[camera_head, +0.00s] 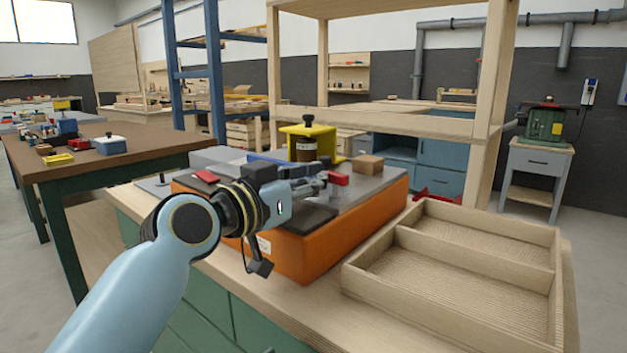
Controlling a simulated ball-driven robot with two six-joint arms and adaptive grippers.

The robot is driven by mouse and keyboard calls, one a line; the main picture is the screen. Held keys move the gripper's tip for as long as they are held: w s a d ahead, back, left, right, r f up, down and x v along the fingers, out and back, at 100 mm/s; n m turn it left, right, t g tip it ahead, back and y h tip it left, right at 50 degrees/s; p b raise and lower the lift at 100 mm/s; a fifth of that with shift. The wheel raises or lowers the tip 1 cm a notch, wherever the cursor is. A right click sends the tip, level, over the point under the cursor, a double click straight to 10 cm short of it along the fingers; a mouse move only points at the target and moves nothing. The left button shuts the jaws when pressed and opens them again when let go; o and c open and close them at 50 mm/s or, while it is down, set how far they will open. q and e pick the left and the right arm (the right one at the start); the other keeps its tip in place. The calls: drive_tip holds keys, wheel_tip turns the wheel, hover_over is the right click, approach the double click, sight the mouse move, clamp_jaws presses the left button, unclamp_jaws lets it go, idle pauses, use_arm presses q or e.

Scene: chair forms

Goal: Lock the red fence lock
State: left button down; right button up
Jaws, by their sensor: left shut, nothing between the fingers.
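An orange machine (345,228) with a grey top (385,178) stands on the bench. A small red block (338,179) shows on its top just beyond my left fingertips, and a second flat red piece (205,176) lies toward the top's left side. I cannot tell for sure which one is the fence lock. My left gripper (318,182) reaches in over the top, shut and empty. Its tips look close to the red block; whether they touch it I cannot tell. My gripper and wrist hide part of the top. My right gripper is not in view.
A yellow-framed unit (308,133) with a black knob and a wooden block (367,164) stand behind my gripper. A divided wooden tray (400,251) is at the right, a wooden frame (484,110) behind. A brown-topped table (120,158) stands at the left.

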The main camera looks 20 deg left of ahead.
use_arm(q)
drive_tip(key=shift+w+a, duration=0.3)
drive_tip(key=shift+w, duration=0.25)
idle(0.4)
drive_tip(key=shift+w+a, duration=0.1)
drive_tip(key=shift+w, duration=0.35)
idle(0.4)
drive_tip(key=v, duration=1.2)
